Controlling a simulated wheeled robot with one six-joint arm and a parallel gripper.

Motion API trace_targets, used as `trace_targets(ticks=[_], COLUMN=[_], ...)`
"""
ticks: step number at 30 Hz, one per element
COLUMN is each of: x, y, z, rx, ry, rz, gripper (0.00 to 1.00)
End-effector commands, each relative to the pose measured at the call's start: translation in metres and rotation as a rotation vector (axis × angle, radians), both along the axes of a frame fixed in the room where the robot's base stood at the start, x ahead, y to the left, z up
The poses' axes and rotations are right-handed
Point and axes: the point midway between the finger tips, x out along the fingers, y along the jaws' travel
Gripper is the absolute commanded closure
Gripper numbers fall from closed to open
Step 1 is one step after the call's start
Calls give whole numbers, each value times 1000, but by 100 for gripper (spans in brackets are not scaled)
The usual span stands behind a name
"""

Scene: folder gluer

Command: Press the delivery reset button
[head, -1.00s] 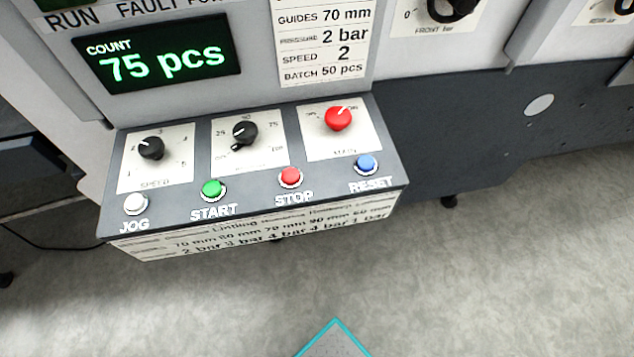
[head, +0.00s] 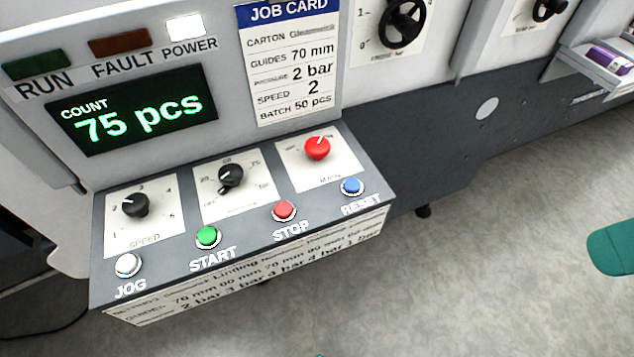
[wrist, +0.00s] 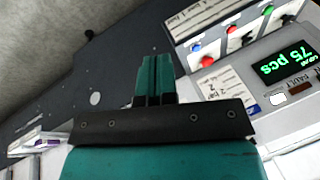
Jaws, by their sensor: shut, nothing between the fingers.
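A blue button labelled RESET (head: 352,187) sits at the right end of the button row on the sloped control panel (head: 330,215). No label reading "delivery" is legible. In the wrist view the blue button (wrist: 196,47) shows to the right of my gripper (wrist: 154,60). My gripper's teal fingers are together, empty and apart from the panel, pointing past its left side in that view. A teal piece matching my gripper's colour (head: 613,249) enters the head view at the right edge; its fingertips are not visible there.
The red STOP button (head: 284,210), green START button (head: 208,237) and white JOG button (head: 128,265) share the row. A red knob (head: 317,148) sits just above RESET. The display (head: 135,110) reads 75 pcs. A purple carton (head: 610,58) lies on a shelf far right. Floor in front is clear.

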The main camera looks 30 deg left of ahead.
Motion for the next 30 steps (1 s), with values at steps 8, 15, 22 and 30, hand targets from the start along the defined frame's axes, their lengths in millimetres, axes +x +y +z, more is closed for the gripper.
trace_targets(ticks=[8, 15, 22, 30], x=[0, 28, 87, 104], y=[0, 29, 133, 232], z=[0, 11, 5, -39], rx=[0, 60, 232, 389], ry=[0, -17, -62, -98], rz=[0, 26, 67, 66], gripper=[100, 100, 100, 100])
